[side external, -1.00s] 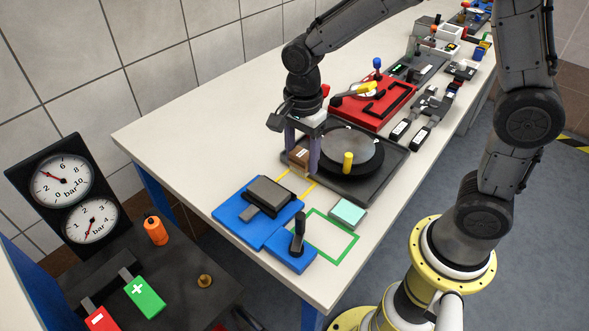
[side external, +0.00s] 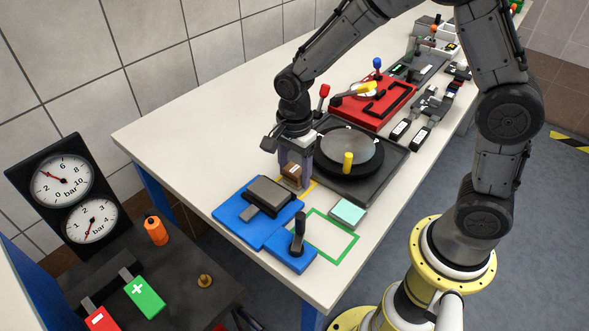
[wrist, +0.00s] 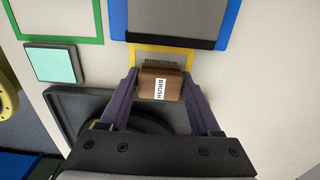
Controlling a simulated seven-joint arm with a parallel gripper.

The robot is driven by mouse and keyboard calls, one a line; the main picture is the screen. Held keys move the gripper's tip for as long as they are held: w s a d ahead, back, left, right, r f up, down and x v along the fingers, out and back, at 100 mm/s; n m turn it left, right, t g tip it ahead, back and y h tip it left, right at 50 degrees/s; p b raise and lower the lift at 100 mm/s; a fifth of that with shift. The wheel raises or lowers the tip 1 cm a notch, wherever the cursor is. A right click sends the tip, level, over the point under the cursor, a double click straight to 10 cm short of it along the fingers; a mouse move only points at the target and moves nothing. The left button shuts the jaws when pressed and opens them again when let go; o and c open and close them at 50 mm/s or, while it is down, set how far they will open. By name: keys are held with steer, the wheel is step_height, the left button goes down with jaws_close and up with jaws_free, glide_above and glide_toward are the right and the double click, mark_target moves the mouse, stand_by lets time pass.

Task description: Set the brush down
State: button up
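The brush (side external: 292,169) is a brown block with dark bristles. In the wrist view the brush (wrist: 161,84) shows its white BRUSH label. My gripper (side external: 294,172) is shut on it, with one purple finger on each side; the gripper also shows in the wrist view (wrist: 160,88). The brush is at the yellow outline (side external: 309,187) on the table, between the blue plate and the turntable. In the wrist view the brush overlaps the yellow outline (wrist: 190,57) and hides part of it. I cannot tell whether the bristles touch the table.
A blue plate (side external: 227,211) with a grey block and a black lever (side external: 298,235) lies in front. The black turntable tray (side external: 378,187) with a yellow knob stands close behind. A teal pad (side external: 347,212) sits beside a green outline (side external: 337,257). The table left of the gripper is clear.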

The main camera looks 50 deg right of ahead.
mark_target(295, 169)
steer(key=o, duration=0.3)
step_height(295, 169, up, 12)
steer(key=shift+r, duration=0.25)
stand_by(0.3)
steer(key=s+d+r+n+t, duration=0.2)
steer(key=s+d+n, duration=0.1)
steer(key=s+n, duration=0.6)
steer(key=s+d+r+n+t, duration=0.2)
steer(key=s+d+n+t, duration=0.1)
steer(key=s+n, duration=0.6)
steer(key=shift+s+r+t, duration=0.3)
steer(key=shift+s, duration=0.25)
steer(key=shift+d, duration=0.1)
